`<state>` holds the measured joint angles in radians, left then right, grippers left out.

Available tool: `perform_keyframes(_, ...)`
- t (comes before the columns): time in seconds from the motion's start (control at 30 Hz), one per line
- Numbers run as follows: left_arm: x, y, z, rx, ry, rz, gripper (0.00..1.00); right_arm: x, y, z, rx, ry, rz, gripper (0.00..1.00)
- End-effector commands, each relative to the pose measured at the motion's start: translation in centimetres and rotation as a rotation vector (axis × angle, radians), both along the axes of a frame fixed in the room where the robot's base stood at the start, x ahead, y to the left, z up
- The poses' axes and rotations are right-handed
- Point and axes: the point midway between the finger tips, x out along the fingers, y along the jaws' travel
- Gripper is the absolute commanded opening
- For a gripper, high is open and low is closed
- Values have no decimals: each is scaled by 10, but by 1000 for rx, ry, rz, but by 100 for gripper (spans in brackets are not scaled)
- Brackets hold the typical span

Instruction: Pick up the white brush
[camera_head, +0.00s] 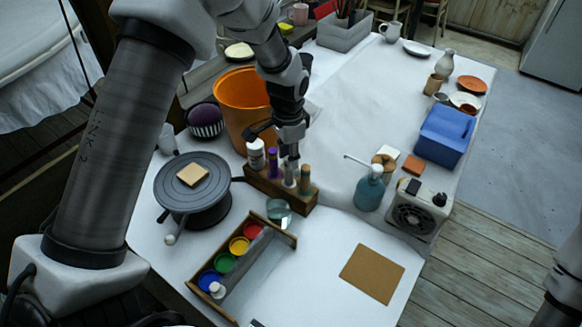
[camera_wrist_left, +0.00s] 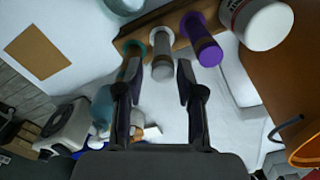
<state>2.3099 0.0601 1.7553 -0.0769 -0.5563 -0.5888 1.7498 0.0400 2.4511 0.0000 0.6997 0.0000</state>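The white brush (camera_head: 289,174) stands in a wooden rack (camera_head: 267,189) on the white table, between a purple-topped brush (camera_head: 273,162) and a brown-and-teal brush (camera_head: 305,180). My left gripper (camera_head: 291,158) points down over the rack and partly hides the white brush's top. In the left wrist view the gripper (camera_wrist_left: 159,70) is open. The white brush (camera_wrist_left: 161,66) appears between its two fingertips, with no clear contact. The purple-topped brush (camera_wrist_left: 203,42) is just right of the right finger. The brown-and-teal brush (camera_wrist_left: 132,68) is partly hidden behind the left finger. My right gripper is not in view.
A white bottle (camera_head: 256,155) and an orange bucket (camera_head: 243,100) stand close to the rack. A turntable (camera_head: 196,198) is on the left and a paint tray (camera_head: 284,237) in front. A blue spray bottle (camera_head: 369,190) is on the right. The table's far middle is clear.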

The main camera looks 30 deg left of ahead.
Motion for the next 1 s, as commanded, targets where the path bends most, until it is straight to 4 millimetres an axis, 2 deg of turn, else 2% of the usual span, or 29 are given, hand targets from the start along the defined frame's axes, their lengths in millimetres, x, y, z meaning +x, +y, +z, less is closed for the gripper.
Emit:
perform_keyframes(0.17,0,0,-21,0,1,0,38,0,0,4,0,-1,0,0)
perform_keyframes(0.4,0,0,-65,1,1,0,38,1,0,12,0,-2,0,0)
perform_keyframes(0.67,1,0,-71,0,-1,0,38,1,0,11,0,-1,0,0)
perform_keyframes(0.7,1,0,-71,0,-1,0,23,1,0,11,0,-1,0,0)
perform_keyframes(0.77,1,0,-71,0,-1,0,2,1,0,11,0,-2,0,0)
perform_keyframes(1.0,1,0,-71,0,-1,0,0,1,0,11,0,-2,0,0)
